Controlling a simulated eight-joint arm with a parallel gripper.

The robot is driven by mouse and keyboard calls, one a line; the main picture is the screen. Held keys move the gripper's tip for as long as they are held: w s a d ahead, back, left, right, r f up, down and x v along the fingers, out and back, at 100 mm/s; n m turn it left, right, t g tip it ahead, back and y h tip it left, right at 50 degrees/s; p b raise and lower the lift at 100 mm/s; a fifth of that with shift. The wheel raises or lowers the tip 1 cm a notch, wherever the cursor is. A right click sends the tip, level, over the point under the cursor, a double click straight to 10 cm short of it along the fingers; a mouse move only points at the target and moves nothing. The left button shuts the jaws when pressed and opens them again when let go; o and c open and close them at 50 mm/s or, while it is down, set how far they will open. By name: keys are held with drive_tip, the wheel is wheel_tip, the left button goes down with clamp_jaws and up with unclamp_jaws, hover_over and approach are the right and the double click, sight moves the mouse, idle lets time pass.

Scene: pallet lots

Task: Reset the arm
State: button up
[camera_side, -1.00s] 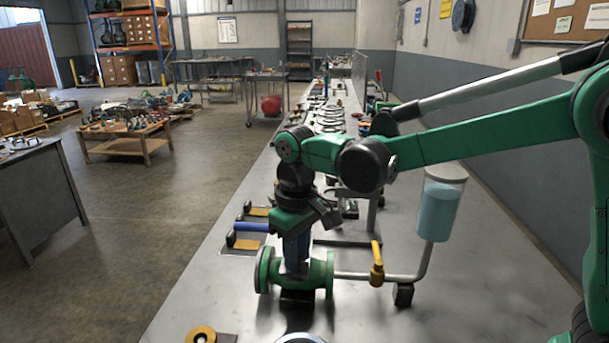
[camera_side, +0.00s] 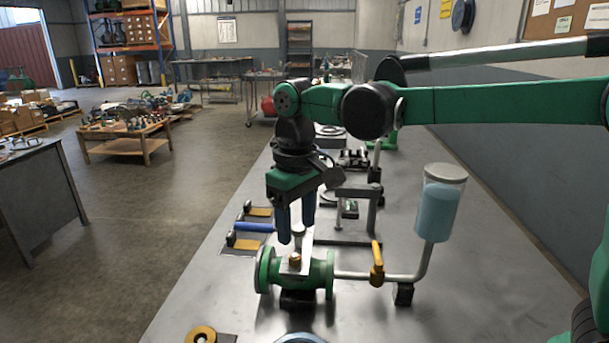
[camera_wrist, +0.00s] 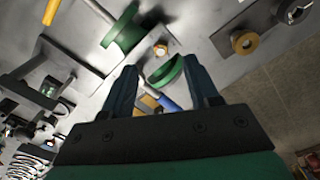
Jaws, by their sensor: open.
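My gripper (camera_side: 297,222) hangs with its blue fingers pointing down above the green flanged valve body (camera_side: 318,272) on the metal bench. In the wrist view my gripper (camera_wrist: 157,85) is open, with the green flanges beyond the fingertips and the brass nut (camera_wrist: 160,49) between the flanges.
A pipe with a yellow valve handle (camera_side: 377,263) runs right from the valve to a clear container of blue liquid (camera_side: 437,208). A blue-handled item (camera_side: 254,226) lies left, near the bench edge. A yellow ring (camera_side: 200,334) lies at the front.

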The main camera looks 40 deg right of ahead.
drive_tip(key=s+d+f+m+t, duration=0.2)
drive_tip(key=s+d+f+t, duration=0.1)
drive_tip(key=s+d+t, duration=0.4)
drive_tip(key=shift+s+d, duration=0.4)
drive_tip(key=shift+s, duration=0.25)
idle(0.7)
